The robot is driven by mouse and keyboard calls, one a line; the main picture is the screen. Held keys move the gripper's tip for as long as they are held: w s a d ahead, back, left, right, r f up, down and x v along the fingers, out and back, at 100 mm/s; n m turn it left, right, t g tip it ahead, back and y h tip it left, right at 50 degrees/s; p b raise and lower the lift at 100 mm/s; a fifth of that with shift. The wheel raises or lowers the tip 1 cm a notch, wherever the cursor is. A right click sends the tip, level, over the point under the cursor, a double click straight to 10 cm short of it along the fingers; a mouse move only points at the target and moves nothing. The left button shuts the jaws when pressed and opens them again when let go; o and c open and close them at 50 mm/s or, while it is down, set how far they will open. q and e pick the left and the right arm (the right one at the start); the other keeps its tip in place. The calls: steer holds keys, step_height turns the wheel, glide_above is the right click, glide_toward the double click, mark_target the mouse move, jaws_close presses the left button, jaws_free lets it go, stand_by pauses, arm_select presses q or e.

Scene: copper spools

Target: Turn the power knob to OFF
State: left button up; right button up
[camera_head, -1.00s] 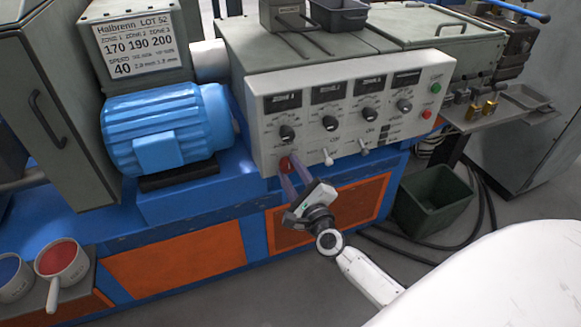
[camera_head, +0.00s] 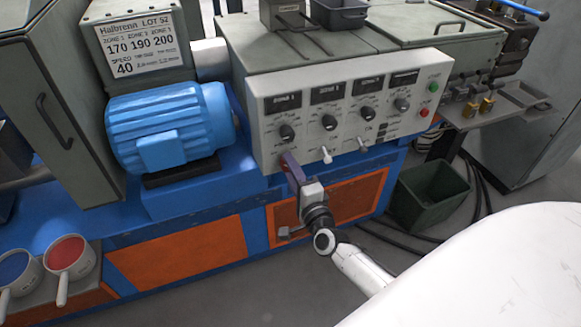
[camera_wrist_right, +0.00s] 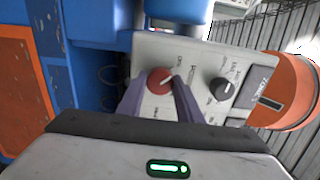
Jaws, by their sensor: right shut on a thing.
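The red power knob (camera_wrist_right: 160,80) sits on the pale control panel (camera_head: 258,140), at its lower left corner in the camera_head view. My right gripper (camera_head: 287,160) reaches up to that corner, and its fingers hide the knob there. In the right wrist view the purple fingers of my right gripper (camera_wrist_right: 158,90) stand on either side of the red knob and are shut on it. Small lettering surrounds the knob, but its exact pointer position is too small to tell. My left gripper is not in view.
A black zone knob (camera_wrist_right: 222,89) is beside the right finger; it also shows in the head view (camera_head: 287,131). Toggle switches (camera_head: 326,155) stick out along the panel's lower edge. A blue motor (camera_head: 170,125) is to the left. A green bin (camera_head: 430,195) stands at the right.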

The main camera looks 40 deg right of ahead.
steer(key=shift+f, duration=0.1)
stand_by(0.3)
steer(key=o, duration=0.8)
steer(key=shift+o, duration=1.2)
steer(key=v, duration=1)
steer(key=shift+s+p, duration=0.15)
steer(key=shift+p, duration=0.15)
steer(key=shift+a, duration=0.15)
